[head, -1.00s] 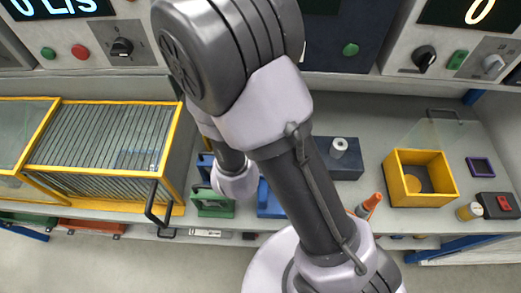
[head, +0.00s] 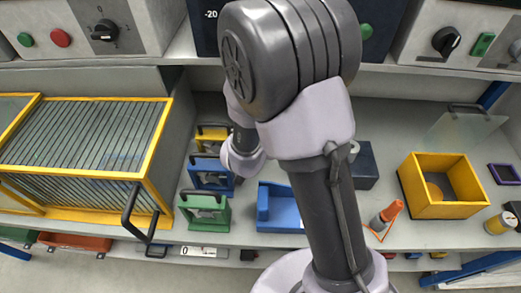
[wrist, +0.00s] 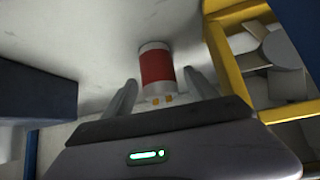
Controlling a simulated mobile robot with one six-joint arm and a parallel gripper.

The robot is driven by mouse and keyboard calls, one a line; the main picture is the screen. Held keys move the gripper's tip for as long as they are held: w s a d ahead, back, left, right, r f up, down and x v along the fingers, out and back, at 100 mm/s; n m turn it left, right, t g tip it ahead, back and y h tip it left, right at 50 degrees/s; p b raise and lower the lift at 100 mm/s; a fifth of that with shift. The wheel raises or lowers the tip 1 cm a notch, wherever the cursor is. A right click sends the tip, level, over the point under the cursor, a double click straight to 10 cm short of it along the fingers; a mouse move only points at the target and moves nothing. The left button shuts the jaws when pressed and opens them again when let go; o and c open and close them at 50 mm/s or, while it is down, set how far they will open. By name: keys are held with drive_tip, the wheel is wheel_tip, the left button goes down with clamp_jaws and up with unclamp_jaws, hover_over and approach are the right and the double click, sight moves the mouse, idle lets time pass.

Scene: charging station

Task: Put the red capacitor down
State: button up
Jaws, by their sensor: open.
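The red capacitor (wrist: 157,67), a white cylinder with a wide red band and small gold terminals at its near end, shows in the wrist view. It is between the two fingers of my gripper (wrist: 161,80), which is open, with a narrow gap on each side. A grey surface lies behind its far end; I cannot tell whether it touches it. In the head view my arm hides the gripper, and I cannot make out the capacitor.
Yellow (head: 213,131), blue (head: 210,173) and green (head: 205,211) handled blocks stand left of my arm. A blue holder (head: 278,207) sits in front. A slatted yellow-framed cage (head: 166,150) is at left; an open yellow box (head: 436,211) and an orange cone-like item (head: 386,216) are at right.

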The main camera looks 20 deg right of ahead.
drive_tip(key=shift+c, duration=0.2)
clamp_jaws()
wheel_tip(320, 180, up, 10)
drive_tip(key=p, duration=0.7)
drive_tip(key=shift+r, duration=0.15)
drive_tip(key=shift+w+r+n+t+y, duration=0.3)
drive_tip(key=shift+w+n+y, duration=0.1)
drive_tip(key=shift+w+n, duration=0.1)
drive_tip(key=shift+w+r+n+t+y, duration=0.3)
drive_tip(key=shift+n+y, duration=0.2)
drive_tip(key=shift+n, duration=0.1)
drive_tip(key=s+n, duration=0.1)
drive_tip(key=s+r+n+y, duration=0.1)
drive_tip(key=s, duration=0.1)
drive_tip(key=s+r+n+y, duration=0.1)
drive_tip(key=s, duration=0.1)
drive_tip(key=shift+s+a+r, duration=0.1)
drive_tip(key=shift+s+a, duration=0.05)
